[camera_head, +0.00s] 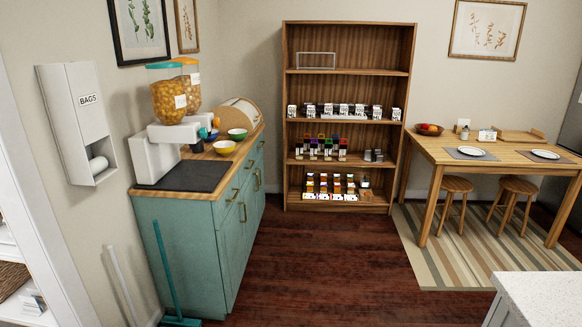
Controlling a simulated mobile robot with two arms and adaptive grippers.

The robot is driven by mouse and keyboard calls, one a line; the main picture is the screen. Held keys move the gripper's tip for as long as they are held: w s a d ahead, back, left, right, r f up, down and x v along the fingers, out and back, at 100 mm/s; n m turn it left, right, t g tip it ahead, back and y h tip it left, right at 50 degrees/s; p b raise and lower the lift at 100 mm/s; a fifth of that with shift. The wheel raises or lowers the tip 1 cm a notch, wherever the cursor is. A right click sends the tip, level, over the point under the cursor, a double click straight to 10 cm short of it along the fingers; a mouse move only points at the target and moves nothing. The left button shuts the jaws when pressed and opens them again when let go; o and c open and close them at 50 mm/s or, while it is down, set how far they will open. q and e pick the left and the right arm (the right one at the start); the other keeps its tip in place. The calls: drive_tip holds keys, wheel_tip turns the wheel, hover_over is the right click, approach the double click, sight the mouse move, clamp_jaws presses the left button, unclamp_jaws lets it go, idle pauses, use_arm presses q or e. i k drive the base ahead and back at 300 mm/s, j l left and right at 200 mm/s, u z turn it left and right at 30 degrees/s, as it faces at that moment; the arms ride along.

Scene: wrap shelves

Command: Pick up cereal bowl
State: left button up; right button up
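Small bowls stand on the wooden top of the teal cabinet at the left. A yellow bowl (224,147) is nearest the front edge, and a green bowl (237,134) is just behind it. A blue bowl (211,135) is partly hidden beside the cereal dispenser (170,100). The dispenser has two clear hoppers of cereal, one with a teal lid and one with an orange lid. I cannot tell which bowl is the cereal bowl. Neither of my grippers is in view.
The teal cabinet (194,240) has a dark mat (185,176) on top and a broom (165,270) leaning at its front. A stocked wooden shelf (348,45) stands at the back. A dining table (500,158) with stools is at the right. The dark wood floor (310,260) between is clear.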

sight(225, 149)
drive_tip(key=i, duration=0.9)
drive_tip(key=i+l+u, duration=0.1)
drive_tip(key=i, duration=0.8)
